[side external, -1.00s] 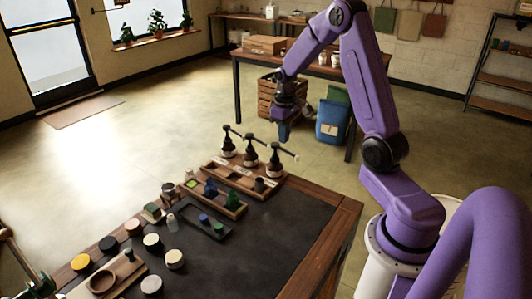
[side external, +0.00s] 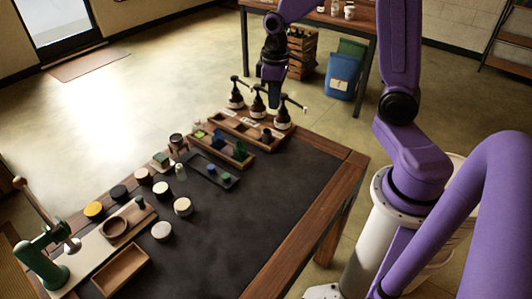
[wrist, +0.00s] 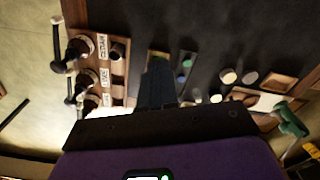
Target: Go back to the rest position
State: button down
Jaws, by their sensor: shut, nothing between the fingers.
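My gripper (side external: 272,75) is shut and empty, pointing down above the far end of the table, over the pump bottles in the side external view. Its closed fingers (wrist: 158,85) show as one dark shape in the middle of the wrist view. Three dark pump bottles (side external: 259,103) stand upright in a row in a wooden rack (side external: 228,118). In the wrist view the bottles (wrist: 80,47) are at the left, by a rack (wrist: 103,65) with white labels. I cannot tell from the pictures how far the gripper is above the bottle tops.
The dark-topped table (side external: 250,205) has a clear right half. A wooden tray (side external: 236,160) and a dark tray (side external: 216,179) hold small coloured pieces. Several round lidded jars (side external: 161,189) stand on the left. A green press (side external: 42,262) stands at the front left corner.

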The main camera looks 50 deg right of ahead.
jog(key=s+a+r+n, duration=0.1)
jog(key=s+a+n, duration=0.3)
jog(key=s, duration=0.7)
jog(key=s+a+r+n, duration=0.2)
jog(key=s+a+n, duration=0.2)
jog(key=s, duration=0.7)
jog(key=shift+s+a+r, duration=0.2)
jog(key=shift+a, duration=0.85)
